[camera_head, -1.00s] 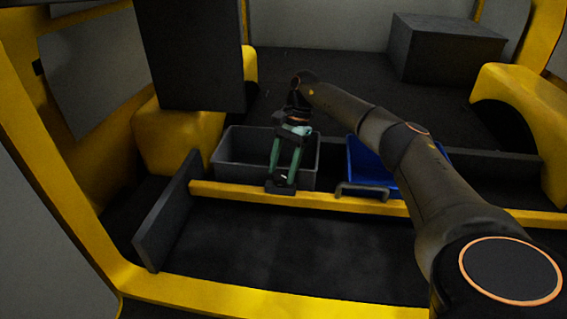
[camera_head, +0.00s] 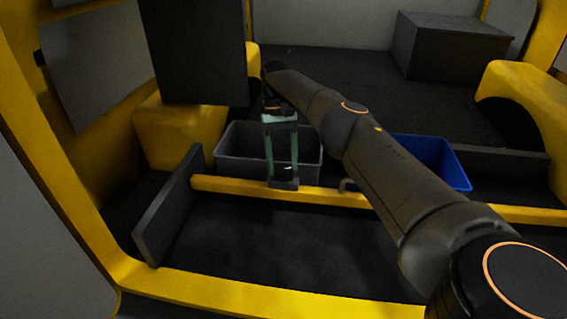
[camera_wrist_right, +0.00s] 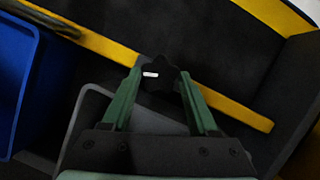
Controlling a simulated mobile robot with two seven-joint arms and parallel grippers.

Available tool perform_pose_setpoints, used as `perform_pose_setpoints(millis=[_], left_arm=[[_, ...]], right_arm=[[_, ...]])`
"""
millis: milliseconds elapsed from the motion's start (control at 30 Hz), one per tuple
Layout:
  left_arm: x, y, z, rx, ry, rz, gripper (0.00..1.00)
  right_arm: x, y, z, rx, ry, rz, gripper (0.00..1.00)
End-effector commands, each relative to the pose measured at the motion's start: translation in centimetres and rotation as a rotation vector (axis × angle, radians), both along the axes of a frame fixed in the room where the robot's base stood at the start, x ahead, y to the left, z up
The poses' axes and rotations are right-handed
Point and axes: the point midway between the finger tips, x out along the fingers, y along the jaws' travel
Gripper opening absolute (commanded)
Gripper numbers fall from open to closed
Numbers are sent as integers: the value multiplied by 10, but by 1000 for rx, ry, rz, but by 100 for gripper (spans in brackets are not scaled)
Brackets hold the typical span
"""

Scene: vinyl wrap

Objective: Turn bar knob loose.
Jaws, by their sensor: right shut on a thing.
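The bar knob (camera_head: 284,174) is small and black and sits on a dark block on the yellow bar (camera_head: 225,186). In the right wrist view the knob (camera_wrist_right: 160,73) looks lobed and carries a short white mark. My right gripper (camera_head: 282,170) points down at the knob from above. Its two green fingers (camera_wrist_right: 162,82) are on either side of the knob and shut on it. The fingers partly hide the knob's sides. My left gripper is not in view.
A grey bin (camera_head: 238,150) stands behind the bar and a blue bin (camera_head: 452,172) stands to its right, partly behind my right arm. A dark upright board (camera_head: 165,215) is at the bar's left end. The dark floor before the bar is clear.

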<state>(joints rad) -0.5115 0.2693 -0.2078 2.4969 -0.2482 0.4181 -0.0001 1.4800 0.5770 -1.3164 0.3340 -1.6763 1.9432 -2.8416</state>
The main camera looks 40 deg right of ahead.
Motion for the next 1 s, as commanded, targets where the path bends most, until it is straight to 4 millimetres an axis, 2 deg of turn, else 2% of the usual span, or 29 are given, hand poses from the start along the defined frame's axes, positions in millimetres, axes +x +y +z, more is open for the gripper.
perform_pose_setpoints(millis=[400, 900, 933, 1000], left_arm=[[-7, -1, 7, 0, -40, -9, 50], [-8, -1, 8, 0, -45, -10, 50], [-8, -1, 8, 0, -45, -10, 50], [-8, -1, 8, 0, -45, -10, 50]], right_arm=[[1, 1, 0, -1, -1, 160, 4], [1, 1, 0, -2, -1, 176, 4], [1, 1, 0, -2, -1, 176, 63], [1, 1, 0, -1, -2, 174, 71]])
